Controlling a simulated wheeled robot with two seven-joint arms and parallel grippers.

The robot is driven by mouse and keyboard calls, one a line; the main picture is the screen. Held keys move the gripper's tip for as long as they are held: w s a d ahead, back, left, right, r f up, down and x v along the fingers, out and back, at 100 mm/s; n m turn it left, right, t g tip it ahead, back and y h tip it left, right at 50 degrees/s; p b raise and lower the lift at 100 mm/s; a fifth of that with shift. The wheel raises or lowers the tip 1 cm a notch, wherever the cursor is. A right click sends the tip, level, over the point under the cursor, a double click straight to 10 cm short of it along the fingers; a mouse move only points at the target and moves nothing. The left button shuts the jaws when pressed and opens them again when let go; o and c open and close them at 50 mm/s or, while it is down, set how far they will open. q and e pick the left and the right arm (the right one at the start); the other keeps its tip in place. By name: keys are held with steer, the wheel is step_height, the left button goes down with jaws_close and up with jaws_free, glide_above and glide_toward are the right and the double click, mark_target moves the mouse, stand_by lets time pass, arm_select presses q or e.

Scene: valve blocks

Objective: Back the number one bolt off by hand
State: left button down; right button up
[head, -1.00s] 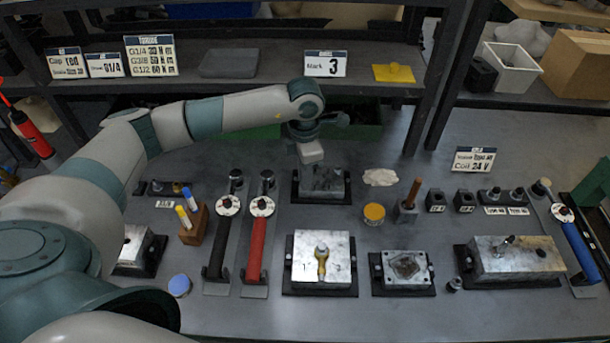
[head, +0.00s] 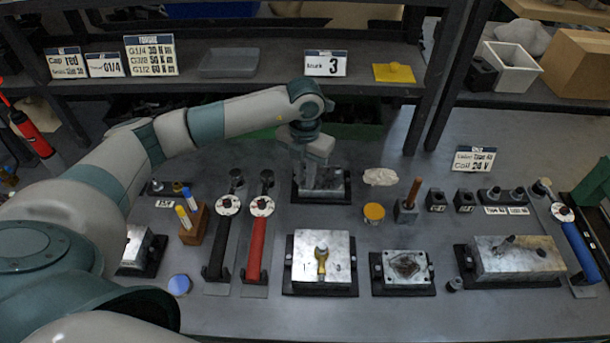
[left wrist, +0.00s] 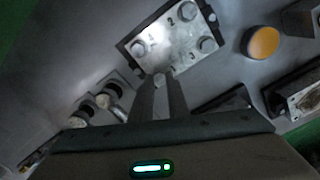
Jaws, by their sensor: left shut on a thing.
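The metal valve block (head: 336,184) sits on a dark base at the back middle of the bench in the head view. In the left wrist view the same block (left wrist: 172,38) shows several bolt heads on its top, with small numbers engraved beside them. My left gripper (head: 315,180) points down onto the block's left part. In the left wrist view its fingers (left wrist: 160,82) come together at the block's near corner, shut on a bolt there. My right gripper is out of view.
A black-handled torque wrench (head: 220,235) and a red-handled one (head: 256,240) lie left of the block. A yellow-orange round tin (head: 374,212) and a pale cloth (head: 380,177) lie to its right. Another block (head: 303,270) with a yellow-brown fitting stands in front.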

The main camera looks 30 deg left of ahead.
arm_select(q)
steer(key=shift+s+f, duration=0.15)
steer(key=shift+s, duration=0.05)
steer(key=c, duration=1.6)
jaws_free()
steer(key=shift+d, duration=0.1)
steer(key=shift+c, duration=0.2)
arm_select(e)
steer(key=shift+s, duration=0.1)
arm_select(q)
steer(key=shift+w+r, duration=0.1)
steer(key=shift+r, duration=0.15)
